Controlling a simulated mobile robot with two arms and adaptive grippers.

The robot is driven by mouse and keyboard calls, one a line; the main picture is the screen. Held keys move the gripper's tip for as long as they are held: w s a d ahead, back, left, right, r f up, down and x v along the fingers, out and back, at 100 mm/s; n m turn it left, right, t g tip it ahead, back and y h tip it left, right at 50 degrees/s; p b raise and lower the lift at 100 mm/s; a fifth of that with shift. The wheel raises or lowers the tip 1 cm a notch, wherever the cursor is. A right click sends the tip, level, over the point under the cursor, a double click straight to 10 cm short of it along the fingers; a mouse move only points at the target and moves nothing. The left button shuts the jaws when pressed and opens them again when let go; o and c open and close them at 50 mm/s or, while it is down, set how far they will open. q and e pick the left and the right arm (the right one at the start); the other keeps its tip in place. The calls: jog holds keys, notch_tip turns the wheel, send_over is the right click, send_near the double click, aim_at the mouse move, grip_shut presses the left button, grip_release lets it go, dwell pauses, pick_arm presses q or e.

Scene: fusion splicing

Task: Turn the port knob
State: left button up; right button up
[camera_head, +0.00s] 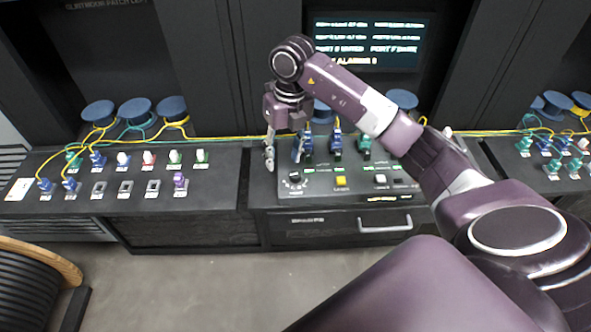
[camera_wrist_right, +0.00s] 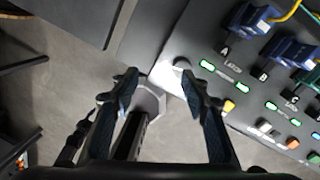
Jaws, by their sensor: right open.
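The port knob (camera_head: 294,178) is a dark dial with white marks around it, at the front left of the middle console's panel. My right gripper (camera_head: 279,153) hangs fingers down, just above and left of the knob. In the wrist view the right gripper (camera_wrist_right: 162,94) is open, its two dark fingers spread apart with no object between them. The knob lies past the right finger's tip, and the fingers do not appear to touch it. My left gripper is out of view.
Blue connectors (camera_head: 336,147) stand in a row behind the knob, close to the gripper. A yellow button (camera_head: 341,182) lies right of the knob. A drawer handle (camera_head: 385,224) sticks out below. A connector panel (camera_head: 120,205) stands at left.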

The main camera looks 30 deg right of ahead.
aim_at(296, 174)
jog(key=shift+s+d+r+h, duration=0.1)
jog(key=shift+d+r+h, duration=0.1)
jog(key=shift+d, duration=0.4)
jog(key=shift+s+d+r+h, duration=0.1)
jog(key=shift+d+r+h, duration=0.1)
jog(key=shift+d, duration=0.4)
jog(key=shift+s+d+f+m, duration=0.1)
jog(key=shift+s+d+m, duration=0.05)
jog(key=shift+d+m, duration=0.2)
notch_tip(296, 174, down, 7)
jog(key=p, duration=0.2)
jog(key=shift+p, duration=0.3)
jog(key=shift+f, duration=0.3)
jog(key=shift+c, duration=0.6)
grip_shut()
